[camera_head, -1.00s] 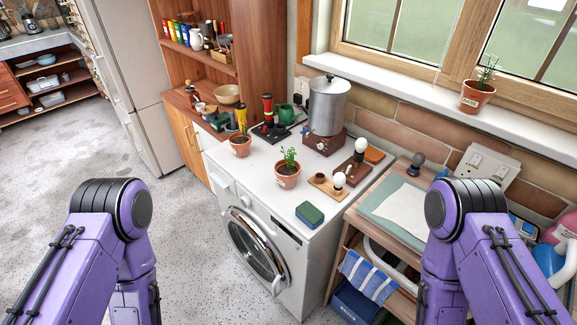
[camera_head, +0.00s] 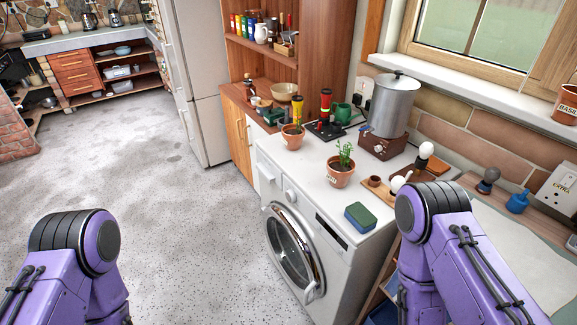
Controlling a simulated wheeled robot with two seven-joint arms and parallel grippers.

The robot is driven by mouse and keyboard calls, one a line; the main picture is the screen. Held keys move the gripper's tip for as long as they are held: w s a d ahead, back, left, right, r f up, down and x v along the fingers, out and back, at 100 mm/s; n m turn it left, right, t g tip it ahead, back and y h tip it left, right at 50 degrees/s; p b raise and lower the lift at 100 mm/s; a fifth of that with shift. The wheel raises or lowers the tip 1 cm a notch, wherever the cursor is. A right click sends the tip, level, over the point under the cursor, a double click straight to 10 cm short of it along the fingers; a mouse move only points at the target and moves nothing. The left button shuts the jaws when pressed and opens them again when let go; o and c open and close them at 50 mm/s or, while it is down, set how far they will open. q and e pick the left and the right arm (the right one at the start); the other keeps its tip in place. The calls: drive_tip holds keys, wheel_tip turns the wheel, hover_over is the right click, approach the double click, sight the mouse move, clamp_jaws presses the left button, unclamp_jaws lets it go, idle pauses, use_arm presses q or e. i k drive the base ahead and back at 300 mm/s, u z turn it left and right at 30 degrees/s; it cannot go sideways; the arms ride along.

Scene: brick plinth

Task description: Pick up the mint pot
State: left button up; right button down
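A terracotta pot with a green leafy plant (camera_head: 341,168) stands upright on the white washing machine top. Its label is too small to read surely. A second terracotta pot (camera_head: 292,138) stands behind it to the left, with only a little greenery showing. A third terracotta pot (camera_head: 566,105) is on the windowsill, cut off by the right edge. I cannot tell for certain which pot is the mint. Only my purple arm links show at the lower left and lower right; both grippers are out of view, and nothing visible touches the pots.
On the washing machine (camera_head: 310,215), a green and blue sponge (camera_head: 360,217) lies right of the front pot, near the edge. A metal urn (camera_head: 393,105) stands behind, with bulbs on wooden bases to the right. The floor (camera_head: 170,190) on the left is clear.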

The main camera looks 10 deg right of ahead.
sight(340, 168)
drive_tip(key=u, duration=1.2)
drive_tip(key=i, duration=1.45)
drive_tip(key=z, duration=3.8)
